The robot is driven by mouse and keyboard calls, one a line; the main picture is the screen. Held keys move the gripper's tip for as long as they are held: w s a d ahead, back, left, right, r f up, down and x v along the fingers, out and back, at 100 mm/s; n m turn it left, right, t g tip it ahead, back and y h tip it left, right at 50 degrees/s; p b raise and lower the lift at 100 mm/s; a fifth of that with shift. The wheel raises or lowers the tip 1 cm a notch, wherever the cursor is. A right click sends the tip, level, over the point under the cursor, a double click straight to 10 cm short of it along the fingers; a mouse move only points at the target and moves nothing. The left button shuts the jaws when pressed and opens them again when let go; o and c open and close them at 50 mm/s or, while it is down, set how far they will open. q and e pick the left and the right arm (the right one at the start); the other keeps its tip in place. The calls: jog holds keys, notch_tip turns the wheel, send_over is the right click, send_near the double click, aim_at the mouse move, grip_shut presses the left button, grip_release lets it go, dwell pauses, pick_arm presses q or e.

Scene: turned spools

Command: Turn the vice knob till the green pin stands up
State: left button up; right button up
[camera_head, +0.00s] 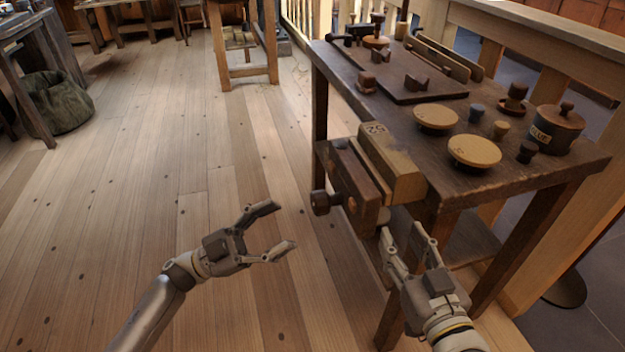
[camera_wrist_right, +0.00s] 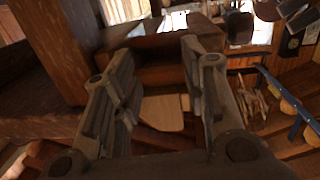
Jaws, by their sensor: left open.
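The wooden vice (camera_head: 352,185) is on the bench's near left end, with a pale block marked "52" (camera_head: 392,160) at its top. A dark round knob (camera_head: 321,202) sticks out from its left side. I cannot make out a green pin in either view. My left gripper (camera_head: 285,226) is open and empty, below and left of the vice, apart from the knob. My right gripper (camera_head: 402,232) is open, just below the vice's right end. In the right wrist view its two fingers (camera_wrist_right: 158,85) are apart with nothing held between them.
The dark bench (camera_head: 440,190) carries round wooden discs (camera_head: 475,151), small turned spools (camera_head: 527,152), a lidded glue pot (camera_head: 556,128) and a raised board (camera_head: 385,75). A pale railing runs behind it. The plank floor (camera_head: 150,215) left of the vice is clear.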

aim_at(313, 205)
notch_tip(313, 205, down, 5)
jog(key=s+g+h+p, duration=0.1)
jog(key=s+g+p, duration=0.2)
jog(key=g, duration=0.1)
pick_arm(q)
jog(key=w+d+n, duration=0.1)
jog(key=d+n, duration=0.1)
jog(key=w+d+r+n+t+b, duration=0.1)
jog(key=d+n, duration=0.1)
jog(key=w+d+r+n, duration=0.1)
jog(key=d+n, duration=0.1)
jog(key=d, duration=0.1)
jog(key=shift+w+r+n+y, duration=0.1)
jog(key=shift+w+n+y, duration=0.2)
jog(key=shift+w+y, duration=0.1)
jog(key=shift+w+d+r, duration=0.2)
jog(key=shift+d+r, duration=0.05)
jog(key=shift+d, duration=0.2)
pick_arm(e)
jog(key=shift+w+a+r+t+y, duration=0.1)
jog(key=shift+w+r+t, duration=0.35)
jog(key=shift+r, duration=0.3)
jog(key=shift+w+a+r+t+y, duration=0.1)
jog(key=shift+w+r+t, duration=0.15)
jog(key=shift+r+t, duration=0.4)
jog(key=shift+w+a+r+t+y, duration=0.1)
jog(key=shift+w+r+t, duration=0.3)
jog(key=shift+r, duration=0.4)
